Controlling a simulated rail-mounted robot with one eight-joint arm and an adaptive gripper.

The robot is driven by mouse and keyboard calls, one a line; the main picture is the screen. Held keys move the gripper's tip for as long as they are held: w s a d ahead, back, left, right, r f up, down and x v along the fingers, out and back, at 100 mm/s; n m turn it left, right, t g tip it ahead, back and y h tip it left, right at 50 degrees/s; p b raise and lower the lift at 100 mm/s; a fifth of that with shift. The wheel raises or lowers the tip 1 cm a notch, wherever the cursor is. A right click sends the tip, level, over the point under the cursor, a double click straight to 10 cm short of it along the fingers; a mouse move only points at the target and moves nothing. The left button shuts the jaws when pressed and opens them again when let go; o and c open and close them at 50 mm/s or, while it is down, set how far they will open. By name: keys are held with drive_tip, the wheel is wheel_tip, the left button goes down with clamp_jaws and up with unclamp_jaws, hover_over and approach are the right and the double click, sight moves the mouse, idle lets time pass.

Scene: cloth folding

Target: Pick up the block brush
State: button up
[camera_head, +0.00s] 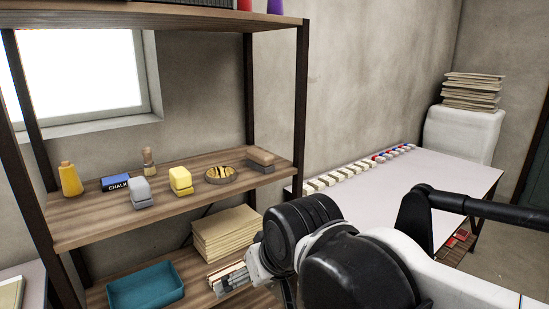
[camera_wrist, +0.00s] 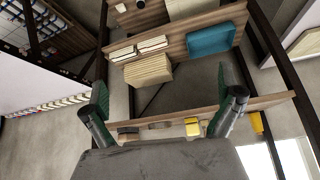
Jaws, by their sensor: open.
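What looks like the block brush (camera_head: 261,160), a brown block over a grey lower part, lies at the right end of the middle wooden shelf (camera_head: 90,222). In the wrist view, where the shelves look upside down, a brown-grey block (camera_wrist: 128,130) that seems to be it shows near the lower left, partly cut off by the gripper body. My gripper (camera_wrist: 162,95) is open, its two green-padded fingers wide apart with nothing between them. In the head view my arm is in front and right of the shelf unit, and the fingers are mostly hidden.
Beside the brush on the shelf are a round dish (camera_head: 222,175), a yellow block (camera_head: 181,181), a grey block (camera_head: 139,192), a chalk box (camera_head: 116,182), a round-handled brush (camera_head: 149,161) and a yellow bottle (camera_head: 70,180). A dark post (camera_head: 301,110) stands at the shelf's right corner.

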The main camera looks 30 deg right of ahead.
drive_tip(key=w+d+r+m+g+p, duration=0.2)
drive_tip(key=w+d+r+m+p, duration=0.15)
drive_tip(key=w+r, duration=0.95)
wheel_tip(320, 180, up, 6)
drive_tip(key=m+g+p, duration=0.5)
drive_tip(key=m+p, duration=0.5)
drive_tip(key=m, duration=0.2)
hover_over(260, 152)
wheel_tip(260, 152, down, 8)
drive_tip(key=shift+w+a+f+p, duration=0.1)
drive_tip(key=shift+w+a+p, duration=0.05)
drive_tip(key=shift+p, duration=0.15)
drive_tip(key=shift+f+p, duration=0.4)
drive_tip(key=shift+f, duration=2.4)
